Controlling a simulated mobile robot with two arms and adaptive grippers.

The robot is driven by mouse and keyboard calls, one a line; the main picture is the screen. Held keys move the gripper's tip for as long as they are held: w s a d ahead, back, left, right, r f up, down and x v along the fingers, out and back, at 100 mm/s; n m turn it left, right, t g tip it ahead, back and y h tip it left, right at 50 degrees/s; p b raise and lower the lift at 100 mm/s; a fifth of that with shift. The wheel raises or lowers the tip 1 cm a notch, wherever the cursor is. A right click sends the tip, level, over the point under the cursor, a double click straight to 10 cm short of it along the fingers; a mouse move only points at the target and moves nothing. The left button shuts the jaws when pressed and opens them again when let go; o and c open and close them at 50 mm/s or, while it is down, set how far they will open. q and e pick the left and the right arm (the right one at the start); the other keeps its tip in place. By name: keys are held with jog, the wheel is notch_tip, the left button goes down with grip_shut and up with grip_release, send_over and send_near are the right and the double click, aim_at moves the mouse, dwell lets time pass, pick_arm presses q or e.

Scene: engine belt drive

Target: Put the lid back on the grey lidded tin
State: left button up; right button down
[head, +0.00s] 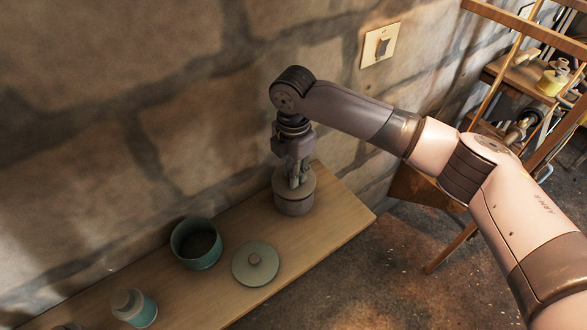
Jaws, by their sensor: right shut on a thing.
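The grey lidded tin (294,206) stands upright near the right end of the wooden shelf. Its grey lid (305,188) is at the tin's top, roughly lined up with it; I cannot tell whether it is fully seated or slightly above the rim. My right gripper (296,183) points straight down over the tin and is shut on the lid, at its middle. The fingers hide the lid's knob. My left gripper is not in view.
On the wooden shelf (330,215) are an open teal pot (196,257), a separate green lid with a knob (262,275) and a grey-capped teal bottle (145,314). A stone wall (180,100) with a switch (380,46) rises behind. Wooden furniture stands at right.

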jog(key=shift+f+p, duration=0.15)
jog(key=shift+p, duration=1.1)
dwell(1.8)
jog(key=c, duration=1.4)
grip_release()
jog(key=shift+o, duration=0.5)
jog(key=o, duration=0.4)
jog(key=shift+r+p, duration=3.5)
jog(key=shift+p, duration=0.05)
jog(key=shift+c, duration=0.3)
